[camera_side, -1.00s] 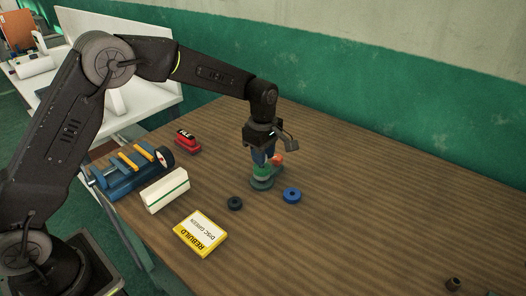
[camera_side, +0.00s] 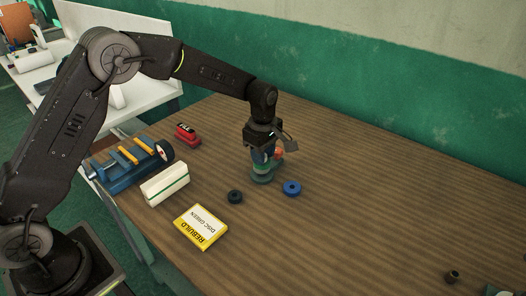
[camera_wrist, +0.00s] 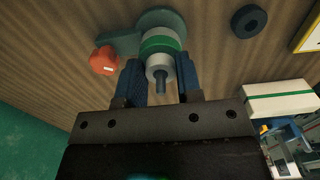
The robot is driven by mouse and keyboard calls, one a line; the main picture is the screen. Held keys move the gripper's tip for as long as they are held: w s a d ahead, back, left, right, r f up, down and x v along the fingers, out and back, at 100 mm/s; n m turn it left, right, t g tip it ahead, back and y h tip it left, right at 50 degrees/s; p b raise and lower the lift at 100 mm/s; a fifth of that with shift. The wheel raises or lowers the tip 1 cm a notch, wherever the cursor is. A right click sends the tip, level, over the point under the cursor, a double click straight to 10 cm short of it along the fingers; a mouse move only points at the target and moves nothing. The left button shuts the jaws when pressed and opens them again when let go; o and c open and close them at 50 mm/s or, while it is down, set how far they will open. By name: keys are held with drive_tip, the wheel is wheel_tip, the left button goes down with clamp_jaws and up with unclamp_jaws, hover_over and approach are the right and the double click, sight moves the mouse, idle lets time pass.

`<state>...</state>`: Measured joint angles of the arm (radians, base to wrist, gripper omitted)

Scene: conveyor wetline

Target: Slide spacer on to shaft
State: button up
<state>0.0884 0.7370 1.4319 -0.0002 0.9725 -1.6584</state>
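The shaft (camera_wrist: 161,86) is a grey pin that points up toward the wrist camera from a teal base (camera_wrist: 158,17) with a red-orange knob (camera_wrist: 103,60). A pale grey spacer (camera_wrist: 158,66) is around the shaft, close above a green ring (camera_wrist: 158,43); I cannot tell how fully it is seated. My gripper (camera_wrist: 160,72) points down over the stand, its blue fingers pressed close on either side of the spacer. In the side view my gripper (camera_side: 263,158) hides most of the shaft and spacer; the base (camera_side: 263,178) shows below.
A black ring (camera_side: 235,197) and a blue ring (camera_side: 292,188) lie in front of the stand. A yellow-edged "REBUILD DISC GREEN" card (camera_side: 201,227), a white box with a green stripe (camera_side: 165,184), a blue fixture (camera_side: 128,172) and a red block (camera_side: 187,134) are left. The table's right is mostly clear.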

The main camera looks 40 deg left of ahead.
drive_tip(key=o, duration=0.4)
drive_tip(key=shift+r, duration=0.1)
wheel_tip(320, 180, up, 14)
drive_tip(key=shift+f, duration=0.15)
idle(0.3)
drive_tip(key=s+a+r+m+t, duration=0.2)
drive_tip(key=s+r+m, duration=0.25)
drive_tip(key=s, duration=0.35)
drive_tip(key=s+a+r+m+t, duration=0.1)
drive_tip(key=s+r+m, duration=0.35)
drive_tip(key=s, duration=0.35)
drive_tip(key=s+f+m+t, duration=0.1)
drive_tip(key=s+m, duration=0.2)
drive_tip(key=s, duration=0.2)
drive_tip(key=s+a+f+m, duration=0.1)
drive_tip(key=s+f+m, duration=0.1)
drive_tip(key=s+m, duration=0.1)
drive_tip(key=s+f+m+t, duration=0.1)
drive_tip(key=s+m, duration=0.2)
drive_tip(key=s, duration=0.3)
drive_tip(key=shift+s+a+f+t, duration=0.25)
drive_tip(key=shift+s+f+t, duration=0.05)
drive_tip(key=shift+s, duration=0.05)
